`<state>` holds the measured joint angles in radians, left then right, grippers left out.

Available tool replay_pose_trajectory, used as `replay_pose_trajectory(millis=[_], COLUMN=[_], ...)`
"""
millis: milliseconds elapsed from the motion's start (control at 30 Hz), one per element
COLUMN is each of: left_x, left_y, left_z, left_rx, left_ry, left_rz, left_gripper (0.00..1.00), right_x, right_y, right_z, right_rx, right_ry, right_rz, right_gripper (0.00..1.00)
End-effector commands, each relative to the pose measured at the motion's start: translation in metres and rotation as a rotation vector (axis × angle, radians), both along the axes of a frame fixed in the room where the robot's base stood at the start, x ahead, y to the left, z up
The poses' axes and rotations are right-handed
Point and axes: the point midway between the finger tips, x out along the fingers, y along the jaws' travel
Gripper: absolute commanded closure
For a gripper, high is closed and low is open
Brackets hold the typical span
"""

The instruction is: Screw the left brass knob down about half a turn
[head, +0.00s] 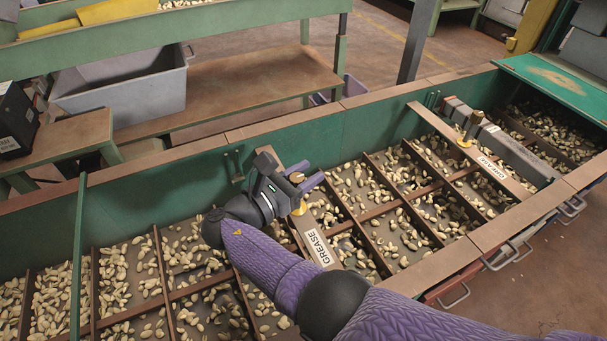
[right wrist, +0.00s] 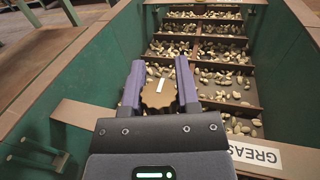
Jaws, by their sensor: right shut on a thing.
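The left brass knob (head: 297,178) stands above a beam labelled GREASE, with a yellow collar (head: 299,208) under it. It also shows in the right wrist view (right wrist: 158,97) as a brown, scalloped disc with a white mark on top. My right gripper (head: 308,174) is shut on this knob, with one purple finger on each side of it. The fingers hide part of its rim. A second brass knob (head: 474,121) stands on another labelled beam to the right, apart from my gripper. My left gripper is not in view.
The long green hopper (head: 110,222) is split by brown dividers into bays of nuts. A grey bar (head: 510,145) lies by the right knob. A grey bin (head: 125,85) stands on a bench behind. A green post (head: 78,255) rises at the left.

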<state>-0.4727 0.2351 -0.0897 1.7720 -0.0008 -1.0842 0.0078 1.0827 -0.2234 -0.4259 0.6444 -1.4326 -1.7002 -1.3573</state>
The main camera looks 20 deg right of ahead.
Motion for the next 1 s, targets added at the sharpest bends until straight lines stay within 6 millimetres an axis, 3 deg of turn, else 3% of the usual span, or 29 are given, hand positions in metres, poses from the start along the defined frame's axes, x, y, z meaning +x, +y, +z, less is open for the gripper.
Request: replay_pose_trajectory(millis=[500,533,667,1000], left_x=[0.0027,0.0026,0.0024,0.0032], left_y=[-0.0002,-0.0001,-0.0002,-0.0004], left_z=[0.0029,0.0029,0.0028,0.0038], left_rx=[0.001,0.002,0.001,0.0], left_ry=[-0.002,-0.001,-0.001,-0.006], left_rz=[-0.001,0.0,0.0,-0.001], left_gripper=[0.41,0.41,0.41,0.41], right_x=[0.0003,0.0003,0.0002,0.0], right_y=[-0.0006,-0.0006,-0.0006,-0.0003], right_z=[0.0011,0.0011,0.0009,0.0029], right_rx=[0.0,0.0,0.0,0.001], right_ry=[-0.003,-0.003,-0.002,-0.002], right_rz=[-0.015,-0.015,-0.015,-0.014], right_gripper=[1.0,0.54,0.27,0.25])
